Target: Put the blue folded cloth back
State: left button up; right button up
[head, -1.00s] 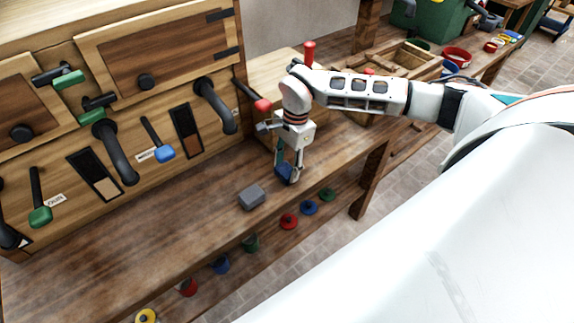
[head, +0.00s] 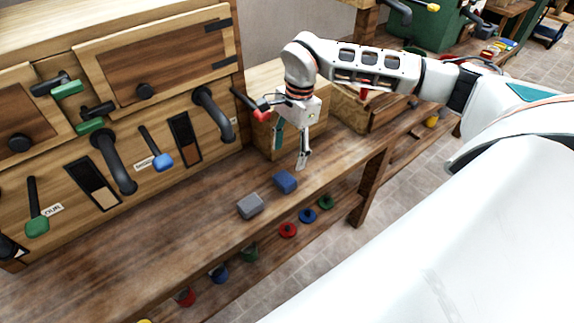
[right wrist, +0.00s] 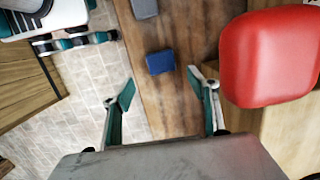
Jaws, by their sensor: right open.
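The blue folded cloth (head: 285,182) lies on the wooden bench top, just behind and to the right of a grey block-like folded piece (head: 250,206). The cloth also shows in the right wrist view (right wrist: 160,62), between and beyond the fingertips, with nothing touching it. My right gripper (head: 290,158) is open and empty, above the bench and a little above the cloth. In the right wrist view its two fingers (right wrist: 164,92) are spread wide.
A red-ended lever (head: 262,115) sticks out close beside my right gripper; its red knob looms large in the right wrist view (right wrist: 268,58). A wooden cabinet (head: 150,70) with handles and levers stands at the left. Coloured round knobs (head: 288,230) line the bench front.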

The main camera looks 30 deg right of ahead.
jog(key=r, duration=0.3)
jog(key=shift+d+r, duration=0.15)
jog(key=shift+d, duration=0.1)
dwell(0.4)
